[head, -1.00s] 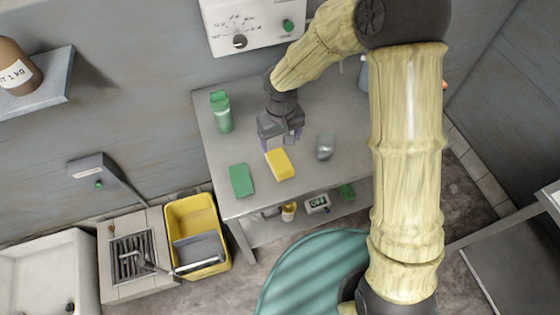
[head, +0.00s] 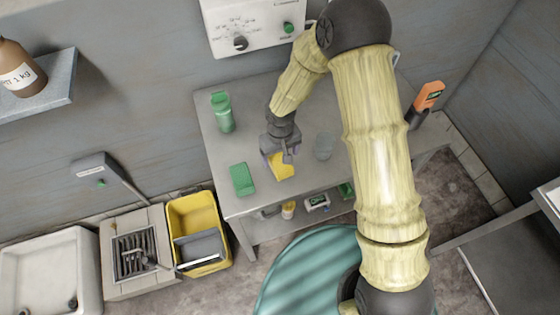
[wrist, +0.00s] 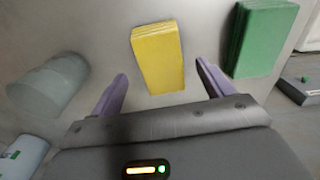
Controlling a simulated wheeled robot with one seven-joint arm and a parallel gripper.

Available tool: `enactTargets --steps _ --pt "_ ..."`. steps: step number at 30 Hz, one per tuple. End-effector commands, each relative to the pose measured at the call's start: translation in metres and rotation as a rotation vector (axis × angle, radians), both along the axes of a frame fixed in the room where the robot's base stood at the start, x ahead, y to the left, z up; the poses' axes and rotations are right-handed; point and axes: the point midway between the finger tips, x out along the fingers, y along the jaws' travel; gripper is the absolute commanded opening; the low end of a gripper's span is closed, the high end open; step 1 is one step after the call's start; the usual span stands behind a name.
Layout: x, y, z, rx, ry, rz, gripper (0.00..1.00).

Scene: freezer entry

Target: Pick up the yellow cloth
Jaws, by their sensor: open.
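The yellow cloth (head: 283,168) is a folded block lying flat on the grey table. It also shows in the wrist view (wrist: 158,56), between and just beyond my two purple fingers. My gripper (head: 277,150) is over the cloth's far part in the head view and hides some of it. In the wrist view my gripper (wrist: 160,84) is open, with a finger on each side of the cloth's near end and gaps on both sides. I cannot tell the remaining height above the table.
A green folded cloth (head: 242,179) lies left of the yellow one. A clear glass (head: 323,147) stands to the right. A green bottle (head: 222,112) stands behind on the table (head: 232,209). An orange device (head: 428,97) is at the table's right end.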

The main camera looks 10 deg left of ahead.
Motion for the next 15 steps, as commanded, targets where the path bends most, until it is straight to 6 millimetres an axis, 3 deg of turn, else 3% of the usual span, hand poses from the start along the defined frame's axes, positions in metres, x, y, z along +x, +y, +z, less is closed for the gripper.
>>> enactTargets --steps 9,15 --pt "-0.001 0.001 -0.034 -0.001 0.002 0.000 0.80" --pt "-0.001 0.002 -0.037 0.000 0.000 0.000 0.80"
